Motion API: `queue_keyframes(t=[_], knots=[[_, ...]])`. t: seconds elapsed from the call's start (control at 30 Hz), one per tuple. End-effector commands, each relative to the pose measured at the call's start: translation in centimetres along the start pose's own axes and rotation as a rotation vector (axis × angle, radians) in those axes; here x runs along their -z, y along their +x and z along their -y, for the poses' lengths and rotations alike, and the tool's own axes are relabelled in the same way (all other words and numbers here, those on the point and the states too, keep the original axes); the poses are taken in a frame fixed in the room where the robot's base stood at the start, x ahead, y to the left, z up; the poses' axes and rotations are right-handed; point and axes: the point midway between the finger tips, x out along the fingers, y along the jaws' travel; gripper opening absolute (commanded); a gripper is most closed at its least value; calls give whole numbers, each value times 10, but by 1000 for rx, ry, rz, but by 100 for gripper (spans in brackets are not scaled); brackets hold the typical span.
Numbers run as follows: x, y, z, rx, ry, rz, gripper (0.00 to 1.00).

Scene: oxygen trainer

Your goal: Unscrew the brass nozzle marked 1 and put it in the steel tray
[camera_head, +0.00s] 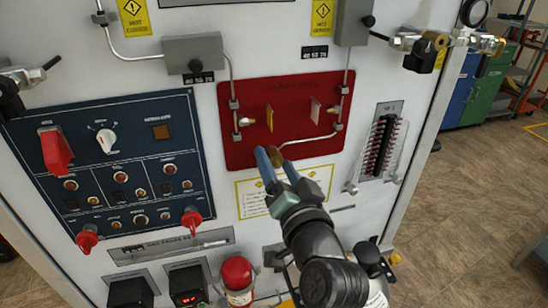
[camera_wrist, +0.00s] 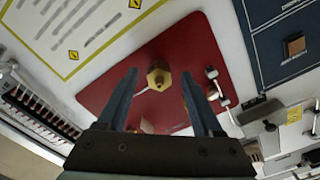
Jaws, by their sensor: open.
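A brass nozzle (camera_wrist: 158,77) with a hexagonal body sits on the red panel (camera_wrist: 110,88) in the wrist view. It shows between the two blue fingers of my gripper (camera_wrist: 160,84), which are apart, one on each side. I cannot tell how far the fingertips are from it. In the head view, my gripper (camera_head: 268,156) is at the lower edge of the red panel (camera_head: 285,90), and a brass part (camera_head: 268,180) shows between its fingers. I cannot read a number 1 on the nozzle. I cannot make out a steel tray in either view.
A blue control panel (camera_head: 110,150) with red knobs is at the left. Floor is open beyond the cabinet's right edge.

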Motion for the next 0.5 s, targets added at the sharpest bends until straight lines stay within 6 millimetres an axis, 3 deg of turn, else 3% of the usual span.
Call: queue_keyframes(t=[0.5], knots=[[-1, -36, -1, -1, 1, 1, 67]])
